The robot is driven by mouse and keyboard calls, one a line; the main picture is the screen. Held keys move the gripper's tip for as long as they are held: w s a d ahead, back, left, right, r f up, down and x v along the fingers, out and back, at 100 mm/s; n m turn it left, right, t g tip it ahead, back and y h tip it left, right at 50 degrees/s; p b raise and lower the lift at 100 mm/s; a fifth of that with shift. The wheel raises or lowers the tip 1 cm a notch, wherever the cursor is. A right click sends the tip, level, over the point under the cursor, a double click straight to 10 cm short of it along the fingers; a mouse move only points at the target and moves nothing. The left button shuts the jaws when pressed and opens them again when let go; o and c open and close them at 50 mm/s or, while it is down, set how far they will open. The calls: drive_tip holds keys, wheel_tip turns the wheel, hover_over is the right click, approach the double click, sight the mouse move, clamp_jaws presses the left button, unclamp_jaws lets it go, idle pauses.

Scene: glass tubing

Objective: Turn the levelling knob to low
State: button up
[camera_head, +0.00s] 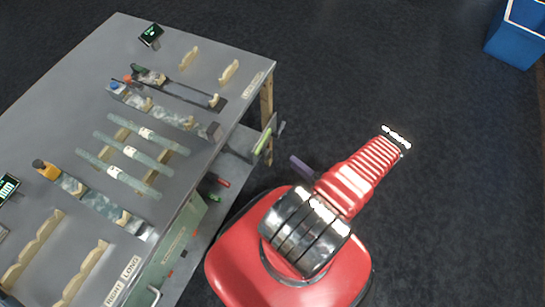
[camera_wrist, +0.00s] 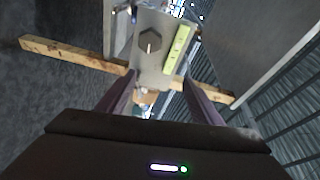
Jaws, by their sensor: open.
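The levelling knob appears to be a dark six-sided knob (camera_wrist: 150,41) on a grey plate in the wrist view. A short pale mark on it runs roughly up and down in the picture. A yellow-green label strip (camera_wrist: 178,50) sits right of it; its writing is too small to read. The strip also shows at the table's right side in the head view (camera_head: 263,141). My gripper (camera_wrist: 159,82) is open, its two purple fingers apart and nothing between them, short of the knob. In the head view, one purple finger (camera_head: 302,166) shows beside my red arm.
The grey table (camera_head: 85,130) carries glass tubes (camera_head: 130,152), wooden racks and small displays. A wooden bar (camera_wrist: 70,53) crosses behind the knob plate in the wrist view. A blue bin (camera_head: 515,40) stands far right. Dark floor right of the table is clear.

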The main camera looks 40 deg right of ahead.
sight(265, 154)
drive_tip(key=shift+w+d+r+m+g+y, duration=0.1)
drive_tip(key=shift+r+m+g+y, duration=0.45)
drive_tip(key=shift+m, duration=2.2)
drive_tip(key=shift+d+r+m+g+y, duration=0.15)
drive_tip(key=shift+m+g+y, duration=0.8)
drive_tip(key=shift+m, duration=1.75)
drive_tip(key=shift+w+r+m+g+y, duration=0.1)
drive_tip(key=shift+r+m+g+y, duration=0.25)
drive_tip(key=shift+m+g, duration=1.65)
drive_tip(key=shift+m+t, duration=0.65)
drive_tip(key=shift+t, duration=0.25)
drive_tip(key=x, duration=1.3)
drive_tip(key=shift+w+f, duration=0.2)
drive_tip(key=shift+w, duration=0.1)
